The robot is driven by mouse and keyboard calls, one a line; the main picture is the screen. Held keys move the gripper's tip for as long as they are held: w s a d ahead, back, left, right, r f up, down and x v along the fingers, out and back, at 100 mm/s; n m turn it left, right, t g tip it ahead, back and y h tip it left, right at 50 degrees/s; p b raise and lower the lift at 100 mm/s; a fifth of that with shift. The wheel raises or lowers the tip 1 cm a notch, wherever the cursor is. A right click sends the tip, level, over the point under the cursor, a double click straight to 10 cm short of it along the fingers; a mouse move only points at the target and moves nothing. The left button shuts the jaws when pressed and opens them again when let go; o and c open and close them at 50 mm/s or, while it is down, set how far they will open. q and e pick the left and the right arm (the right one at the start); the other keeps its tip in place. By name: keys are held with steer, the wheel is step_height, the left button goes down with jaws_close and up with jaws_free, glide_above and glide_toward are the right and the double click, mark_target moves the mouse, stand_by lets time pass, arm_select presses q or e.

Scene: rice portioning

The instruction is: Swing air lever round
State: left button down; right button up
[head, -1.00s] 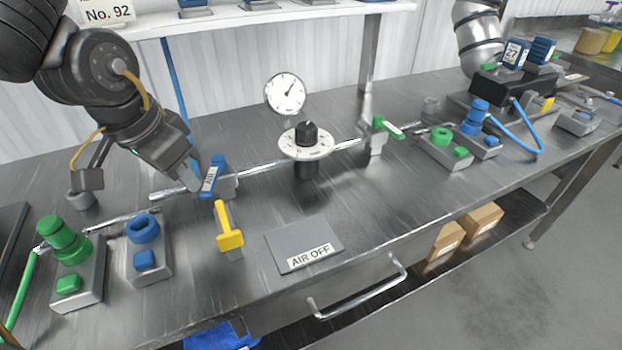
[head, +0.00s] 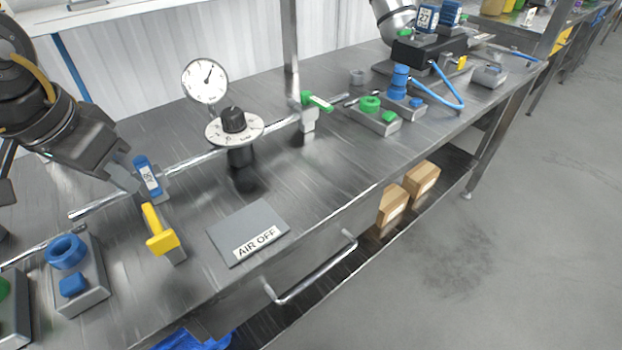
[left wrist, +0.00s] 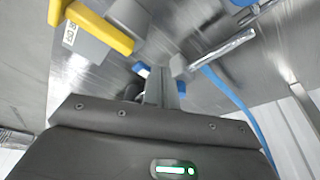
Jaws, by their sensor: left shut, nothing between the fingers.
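The blue lever (head: 148,178) with a white label sits on the metal pipe (head: 192,160) at the left of the bench in the head view. The label is too small to read surely. It lies crosswise to the pipe. My left gripper (head: 128,181) is shut and empty, its fingertips close against the lever's left side; contact is hard to tell. In the left wrist view the shut fingers (left wrist: 165,88) cover most of the blue lever (left wrist: 141,68). My right gripper is out of view.
A yellow handle (head: 160,232) stands just in front of the lever. A grey plate reading AIR OFF (head: 247,222) lies to its right. A dial knob (head: 234,122), a gauge (head: 205,80) and a green lever (head: 316,101) are further along. A blue-ringed block (head: 80,290) stands front left.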

arm_select(q)
step_height(320, 180, up, 6)
steer(key=p, duration=0.2)
steer(key=shift+s+a, duration=0.35)
steer(key=shift+a, duration=0.1)
